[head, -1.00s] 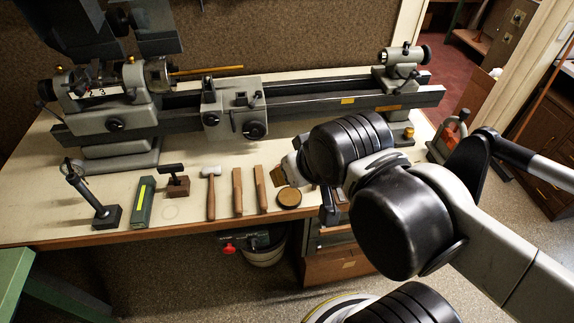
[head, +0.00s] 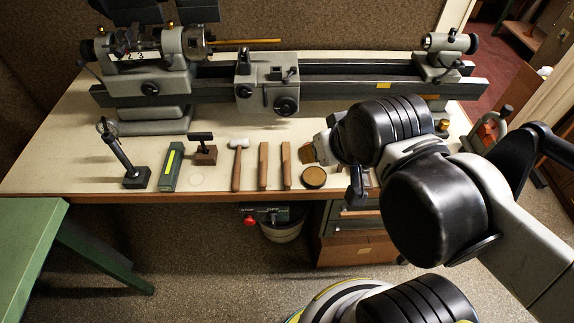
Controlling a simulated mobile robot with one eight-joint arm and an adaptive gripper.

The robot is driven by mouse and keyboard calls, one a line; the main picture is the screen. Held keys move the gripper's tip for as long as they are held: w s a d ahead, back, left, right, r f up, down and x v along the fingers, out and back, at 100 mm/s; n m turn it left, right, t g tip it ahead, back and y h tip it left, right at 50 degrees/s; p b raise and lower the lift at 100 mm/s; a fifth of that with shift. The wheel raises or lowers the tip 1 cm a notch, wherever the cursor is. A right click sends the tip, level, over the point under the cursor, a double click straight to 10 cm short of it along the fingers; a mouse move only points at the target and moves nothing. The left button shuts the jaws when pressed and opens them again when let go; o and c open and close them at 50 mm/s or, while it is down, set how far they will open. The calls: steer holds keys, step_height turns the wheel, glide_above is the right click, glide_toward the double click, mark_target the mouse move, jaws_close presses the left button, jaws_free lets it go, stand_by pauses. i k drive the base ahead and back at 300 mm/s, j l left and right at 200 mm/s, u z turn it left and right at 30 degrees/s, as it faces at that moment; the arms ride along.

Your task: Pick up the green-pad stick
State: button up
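Two plain wooden sticks, a left one (head: 263,166) and a right one (head: 286,165), lie side by side on the bench top (head: 70,165). I see no green pad on either, so I cannot tell which stick is the green-pad one. My gripper (head: 338,168) is over the bench, to the right of the sticks and beside a round brown tin (head: 314,177). My arm links hide much of it, and its finger opening is not clear. A small brown-orange piece (head: 308,153) shows at its left side; I cannot tell whether it is held.
A wooden mallet (head: 237,168), a small block tool (head: 202,150), a green box with a yellow stripe (head: 172,168) and a black-based stand (head: 136,178) line the bench's left front. A lathe (head: 267,92) spans the back. A green table (head: 30,240) is at lower left.

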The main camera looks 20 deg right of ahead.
mark_target(286, 145)
steer(key=j+z, duration=0.35)
steer(key=i+j+z, duration=0.1)
steer(key=z, duration=0.25)
steer(key=j+z, duration=0.35)
